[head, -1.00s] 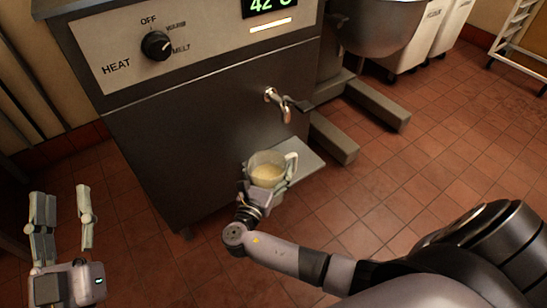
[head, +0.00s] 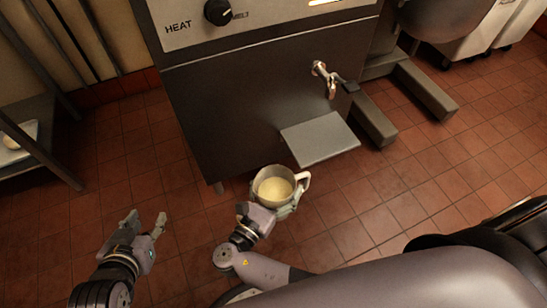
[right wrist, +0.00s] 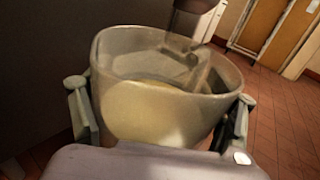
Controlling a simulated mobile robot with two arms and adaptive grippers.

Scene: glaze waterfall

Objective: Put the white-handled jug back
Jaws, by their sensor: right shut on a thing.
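The white-handled jug (head: 274,188) is a clear jug with pale yellow liquid in its lower part and its white handle on the right. My right gripper (head: 277,205) is shut on the jug and holds it upright, clear of the machine's shelf. In the right wrist view the jug (right wrist: 165,100) fills the middle, with the fingers of my right gripper (right wrist: 162,125) on both its sides. My left gripper (head: 144,226) is at the lower left, empty, with its fingers apart.
The machine (head: 245,105) has a heat dial (head: 218,12), a tap (head: 328,80) and a bare grey shelf (head: 320,138) below the tap. A rack (head: 35,150) with a pale item on it stands at the left. Tiled floor (head: 400,205) is open at the right.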

